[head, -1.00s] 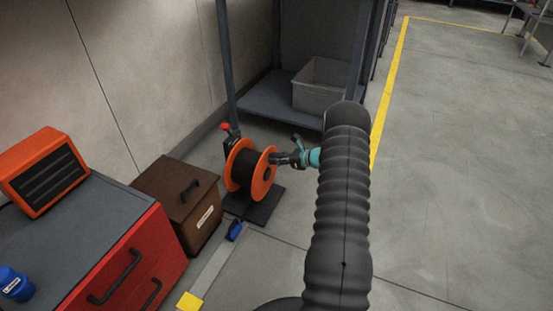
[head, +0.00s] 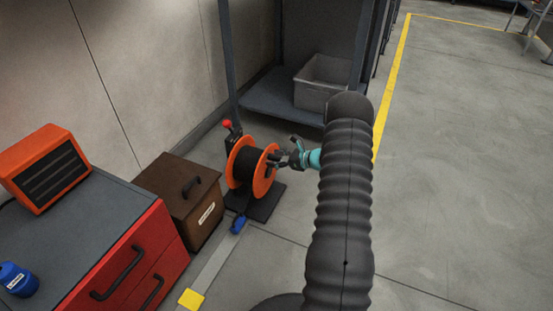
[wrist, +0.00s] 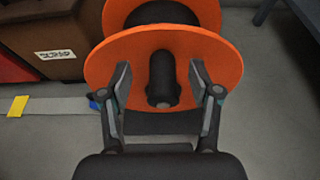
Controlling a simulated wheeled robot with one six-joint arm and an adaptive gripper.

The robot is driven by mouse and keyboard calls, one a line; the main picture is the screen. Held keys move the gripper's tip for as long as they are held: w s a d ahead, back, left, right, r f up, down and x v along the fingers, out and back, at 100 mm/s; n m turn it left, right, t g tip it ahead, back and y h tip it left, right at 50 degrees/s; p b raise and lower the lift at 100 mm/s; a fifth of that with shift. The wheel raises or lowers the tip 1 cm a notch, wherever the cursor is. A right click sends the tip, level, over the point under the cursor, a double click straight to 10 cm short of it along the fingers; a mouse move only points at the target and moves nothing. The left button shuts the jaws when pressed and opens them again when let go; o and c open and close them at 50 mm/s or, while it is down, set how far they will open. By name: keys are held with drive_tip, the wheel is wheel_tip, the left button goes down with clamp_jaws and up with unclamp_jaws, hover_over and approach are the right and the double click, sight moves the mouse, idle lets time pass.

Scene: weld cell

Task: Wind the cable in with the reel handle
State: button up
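The cable reel (head: 240,166) has orange flanges and a black drum and stands on a dark base plate on the floor. In the wrist view, its near orange flange (wrist: 105,68) faces me, with a black reel handle (wrist: 162,88) sticking out toward me below the hub. My gripper (wrist: 161,78) is open, its fingers apart on either side of the handle, with a visible gap at each side. In the head view, my gripper (head: 283,160) is at the reel's right face. A blue cable end (head: 238,224) lies by the base.
A brown box (head: 180,190) with a label stands left of the reel, beside a red drawer cabinet (head: 135,265). A shelf rack (head: 275,92) with a grey bin (head: 320,85) stands behind. The floor to the right is clear.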

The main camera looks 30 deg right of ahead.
idle(0.4)
drive_tip(key=p+v, duration=0.1)
drive_tip(key=v, duration=0.8)
drive_tip(key=shift+p, duration=0.4)
